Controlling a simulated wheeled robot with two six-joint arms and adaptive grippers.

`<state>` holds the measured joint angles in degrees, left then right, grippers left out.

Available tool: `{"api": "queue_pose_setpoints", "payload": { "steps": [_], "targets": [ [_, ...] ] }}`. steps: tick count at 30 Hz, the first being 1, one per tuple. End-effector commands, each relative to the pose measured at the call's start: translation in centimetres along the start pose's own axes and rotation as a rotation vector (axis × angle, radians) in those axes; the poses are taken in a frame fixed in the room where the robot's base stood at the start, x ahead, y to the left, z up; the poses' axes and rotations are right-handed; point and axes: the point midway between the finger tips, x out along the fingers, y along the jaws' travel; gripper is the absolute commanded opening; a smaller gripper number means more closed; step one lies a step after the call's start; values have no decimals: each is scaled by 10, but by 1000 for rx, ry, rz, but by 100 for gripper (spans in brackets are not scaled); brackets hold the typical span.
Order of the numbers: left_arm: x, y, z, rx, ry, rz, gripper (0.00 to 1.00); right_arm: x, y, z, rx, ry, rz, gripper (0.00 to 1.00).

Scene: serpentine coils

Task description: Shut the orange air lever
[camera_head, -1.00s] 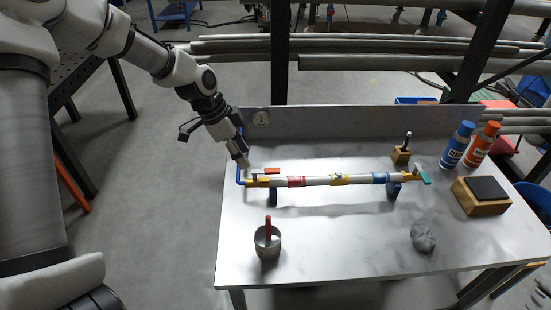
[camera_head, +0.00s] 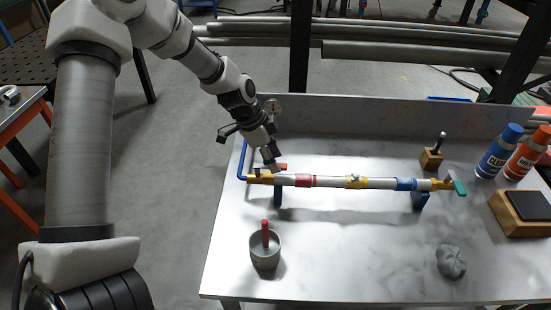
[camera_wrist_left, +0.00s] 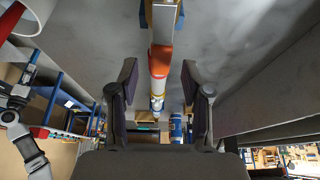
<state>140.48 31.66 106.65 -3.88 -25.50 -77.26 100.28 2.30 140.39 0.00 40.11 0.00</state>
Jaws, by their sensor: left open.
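The orange air lever (camera_head: 282,166) is at the left end of a pipe line (camera_head: 335,182), above the yellow valve fitting (camera_head: 258,177). In the head view my left gripper (camera_head: 272,164) covers part of it. In the left wrist view the orange lever (camera_wrist_left: 160,60) lies between and just beyond the tips of my open left gripper (camera_wrist_left: 160,72), with a gap on each side. It runs roughly along the pipe. I cannot tell whether a finger touches it. My right gripper is not in view.
A blue hose (camera_head: 242,160) rises at the pipe's left end, near a gauge (camera_head: 272,107) on the back panel. A teal lever (camera_head: 459,188) is at the right end. A metal cup (camera_head: 265,251) stands in front. The bench's front middle is clear.

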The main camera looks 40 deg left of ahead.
Motion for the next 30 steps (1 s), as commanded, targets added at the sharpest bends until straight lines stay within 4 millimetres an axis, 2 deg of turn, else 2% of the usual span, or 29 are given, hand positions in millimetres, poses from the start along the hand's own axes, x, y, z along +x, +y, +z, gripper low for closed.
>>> {"api": "queue_pose_setpoints", "payload": {
  "steps": [3, 9, 11, 13, 14, 23, 30],
  "targets": [
    [9, 0, 0, 0, -1, -1, 48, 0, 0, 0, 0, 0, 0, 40],
    [10, 0, 0, 1, 0, -2, 48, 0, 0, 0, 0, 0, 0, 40],
    [10, 0, 0, 1, 0, -2, 30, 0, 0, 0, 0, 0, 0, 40],
    [10, 0, 0, 1, 0, -1, 5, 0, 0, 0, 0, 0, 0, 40],
    [10, 0, 0, 1, 0, -1, 0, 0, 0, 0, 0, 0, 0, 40],
    [10, 0, 1, 7, 0, 2, 0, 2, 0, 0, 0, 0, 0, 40],
    [13, 4, 2, 67, 0, 28, 0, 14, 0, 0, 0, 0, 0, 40]
  ]
}}
